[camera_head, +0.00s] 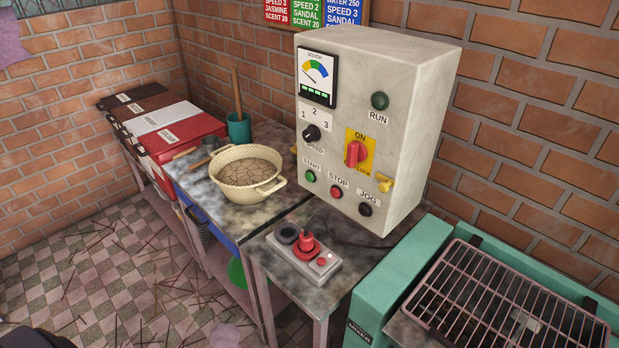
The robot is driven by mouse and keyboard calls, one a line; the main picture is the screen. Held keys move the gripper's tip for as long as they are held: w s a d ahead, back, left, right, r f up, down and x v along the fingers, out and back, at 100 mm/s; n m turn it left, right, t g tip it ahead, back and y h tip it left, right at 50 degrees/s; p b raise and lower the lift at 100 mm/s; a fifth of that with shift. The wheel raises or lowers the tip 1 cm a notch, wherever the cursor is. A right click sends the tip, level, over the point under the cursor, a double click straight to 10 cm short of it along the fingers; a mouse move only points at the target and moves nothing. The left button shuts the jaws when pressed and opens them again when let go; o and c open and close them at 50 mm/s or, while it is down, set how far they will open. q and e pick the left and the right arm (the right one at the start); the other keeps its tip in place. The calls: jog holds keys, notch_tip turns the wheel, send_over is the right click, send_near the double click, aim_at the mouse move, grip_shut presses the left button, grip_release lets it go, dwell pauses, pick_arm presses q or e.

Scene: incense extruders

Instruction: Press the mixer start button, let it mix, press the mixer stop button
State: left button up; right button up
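A grey control box (403,150) stands against the brick wall. Its green START button (310,176), red STOP button (336,191) and black JOG button (365,209) sit in a row low on the front. The RUN lamp (380,101) looks dark green and unlit. A red ON/LOCK switch (357,153) sits on a yellow plate. A black SPEED knob (311,133) is below the DOUGH gauge (317,75). The teal mixer (400,262), with a wire grille (480,290) over its opening, is at the lower right. Neither gripper is in view.
A grey box with red controls (304,257) lies on the metal table (258,255) before the control box. A beige pot (247,172) with cracked brown contents stands left of it. Red, white and dark bins (180,135) line the left wall. The tiled floor is littered with sticks.

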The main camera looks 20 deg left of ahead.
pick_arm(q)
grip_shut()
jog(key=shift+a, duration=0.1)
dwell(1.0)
